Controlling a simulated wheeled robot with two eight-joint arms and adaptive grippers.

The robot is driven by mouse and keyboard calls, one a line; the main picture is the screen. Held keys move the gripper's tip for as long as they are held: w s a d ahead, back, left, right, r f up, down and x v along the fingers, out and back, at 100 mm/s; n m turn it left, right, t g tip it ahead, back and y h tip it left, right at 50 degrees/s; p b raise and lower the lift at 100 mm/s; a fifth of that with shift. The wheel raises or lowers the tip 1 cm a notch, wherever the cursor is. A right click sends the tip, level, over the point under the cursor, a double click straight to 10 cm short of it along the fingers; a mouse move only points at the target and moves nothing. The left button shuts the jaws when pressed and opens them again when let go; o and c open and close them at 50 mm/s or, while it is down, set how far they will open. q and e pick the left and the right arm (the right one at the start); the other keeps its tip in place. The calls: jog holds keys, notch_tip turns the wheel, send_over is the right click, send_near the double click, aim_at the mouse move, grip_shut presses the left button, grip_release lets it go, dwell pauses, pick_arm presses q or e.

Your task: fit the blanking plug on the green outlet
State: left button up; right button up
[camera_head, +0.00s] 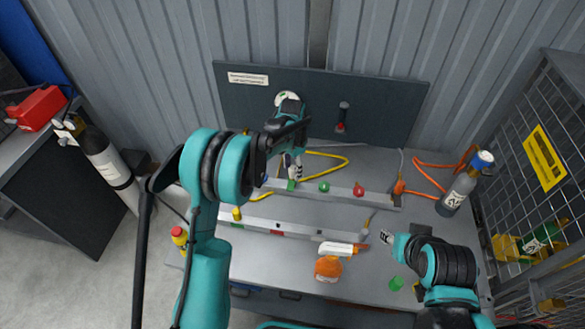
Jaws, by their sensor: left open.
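My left gripper (294,168) is open, pointing down over the back rail (341,194). Its fingertips are just above a small green piece (291,185) on that rail, and I cannot tell whether they touch it. A round green knob-like part (324,187) sits on the same rail to its right, and a red one (359,190) farther right. I cannot tell which green part is the outlet, nor pick out the blanking plug for sure. My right gripper (387,237) is low over the bench at the right; its jaws are too small to read.
A front rail (305,235) crosses the grey bench. A grey cylinder (457,190) with a blue top stands at right, by a mesh cage (530,150). Yellow and orange hoses lie behind.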

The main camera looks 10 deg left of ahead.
pick_arm(q)
notch_tip(320, 180, up, 12)
jog(key=s+a+r+n+t+b, duration=0.2)
jog(key=s+r, duration=0.2)
jog(key=s, duration=0.2)
jog(key=s+a+f+n+t+b, duration=0.2)
jog(key=s+f+n, duration=0.1)
jog(key=s, duration=0.8)
jog(key=s+a+f+n+t+b, duration=0.1)
jog(key=s+f+n+t+b, duration=0.1)
jog(key=s, duration=0.9)
jog(key=shift+s+a+f+n+t, duration=0.35)
jog(key=shift+f+n+t, duration=0.25)
jog(key=shift+n, duration=0.6)
